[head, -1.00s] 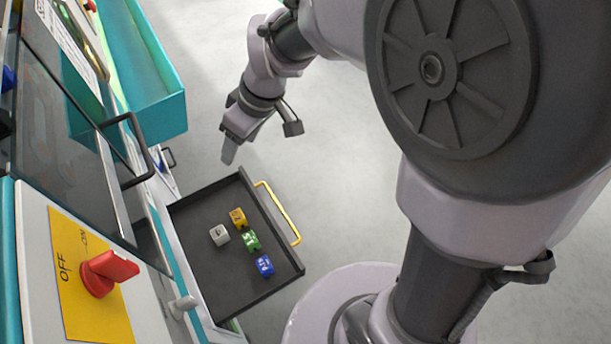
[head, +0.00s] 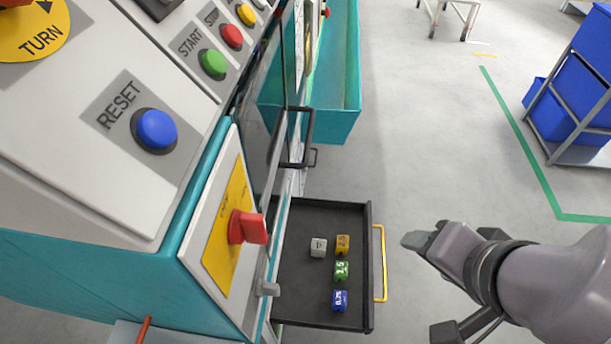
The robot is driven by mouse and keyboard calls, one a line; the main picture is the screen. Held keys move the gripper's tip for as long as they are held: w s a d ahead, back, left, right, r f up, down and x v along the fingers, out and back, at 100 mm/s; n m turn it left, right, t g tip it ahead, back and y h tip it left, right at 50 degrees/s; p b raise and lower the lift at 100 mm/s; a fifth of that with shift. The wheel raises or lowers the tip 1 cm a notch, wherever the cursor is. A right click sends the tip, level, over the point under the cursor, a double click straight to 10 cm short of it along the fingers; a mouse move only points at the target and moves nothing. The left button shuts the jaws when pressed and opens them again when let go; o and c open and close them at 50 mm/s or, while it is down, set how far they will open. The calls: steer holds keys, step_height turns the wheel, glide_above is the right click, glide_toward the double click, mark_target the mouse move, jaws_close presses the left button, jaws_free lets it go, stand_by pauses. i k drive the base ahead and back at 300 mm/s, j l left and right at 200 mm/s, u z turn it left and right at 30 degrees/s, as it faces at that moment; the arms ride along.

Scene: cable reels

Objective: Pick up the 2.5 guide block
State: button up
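Four small guide blocks lie in the open black drawer (head: 310,312). The green block (head: 341,271) reads 1.5 and the blue block (head: 340,300) appears to read 0.75. The labels on the yellow block (head: 342,244) and the grey-white block (head: 318,247) are too small to read, so I cannot tell which is 2.5. My gripper (head: 412,240) is to the right of the drawer, beyond its yellow handle, pointing left. It touches none of the blocks. It is seen from the side, and the gap between its fingers does not show.
The yellow drawer handle (head: 380,264) stands between my gripper and the blocks. The machine panel has a red switch (head: 247,227) and a blue reset button (head: 156,129). A teal trough (head: 335,125) is behind the drawer. Blue bins (head: 580,95) stand far right. Floor between is clear.

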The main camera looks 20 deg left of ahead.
mark_target(342, 242)
steer(key=u, duration=3.85)
steer(key=k+j+z, duration=0.15)
steer(key=z, duration=0.25)
steer(key=k+j+z, duration=0.2)
steer(key=z, duration=0.25)
steer(key=k+j+z, duration=0.2)
steer(key=z, duration=0.2)
steer(key=k+j+z, duration=0.1)
steer(key=z, duration=0.35)
steer(key=k+z, duration=0.4)
steer(key=k+l+z, duration=0.1)
steer(key=z, duration=0.3)
